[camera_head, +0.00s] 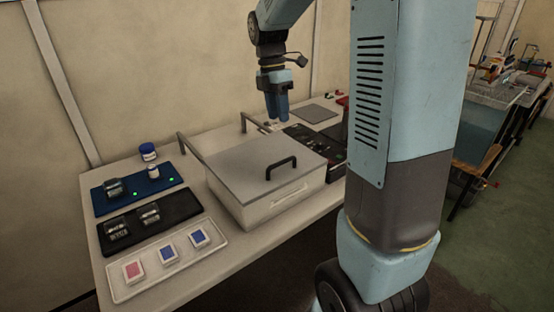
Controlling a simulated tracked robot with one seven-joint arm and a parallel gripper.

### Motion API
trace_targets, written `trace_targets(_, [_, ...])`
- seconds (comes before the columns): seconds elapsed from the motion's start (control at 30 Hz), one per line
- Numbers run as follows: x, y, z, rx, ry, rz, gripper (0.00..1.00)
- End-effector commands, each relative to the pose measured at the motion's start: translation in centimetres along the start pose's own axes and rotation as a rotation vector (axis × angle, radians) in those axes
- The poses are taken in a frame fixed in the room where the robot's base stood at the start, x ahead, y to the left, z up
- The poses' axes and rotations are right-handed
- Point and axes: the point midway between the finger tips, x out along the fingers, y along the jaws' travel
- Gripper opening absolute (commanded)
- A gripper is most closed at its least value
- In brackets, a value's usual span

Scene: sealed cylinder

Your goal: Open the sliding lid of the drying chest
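The drying chest (262,213) is a pale box on the bench, in the middle of the head view. Its flat grey sliding lid (238,168) covers the top, and a black bar handle (282,163) stands on the lid toward the front right. Two metal rails stick out behind the chest, a left rail (192,148) and a right rail (256,123). My gripper (278,121) points down above the back right of the chest, apart from the handle. Its blue fingers look close together, but I cannot tell if they are shut. I see nothing held.
Left of the chest are a blue tray (135,208), a black tray (177,237) and a white tray (210,258) with coloured boxes. A black device (308,141) lies right of the chest. My arm hides part of the bench's right side.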

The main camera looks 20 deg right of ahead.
Motion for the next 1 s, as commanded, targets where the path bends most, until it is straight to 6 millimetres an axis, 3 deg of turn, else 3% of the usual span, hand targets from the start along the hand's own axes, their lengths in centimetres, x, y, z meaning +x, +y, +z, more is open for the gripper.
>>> trace_targets(0.2, [2.9, 0.3, -1.2, -0.022, -0.004, -0.004, 0.40])
trace_targets(0.7, [11.2, 0.4, -1.5, -0.027, -0.005, -0.002, 0.40])
trace_targets(1.0, [13.2, 0.4, -1.5, -0.027, -0.006, 0.001, 0.40])
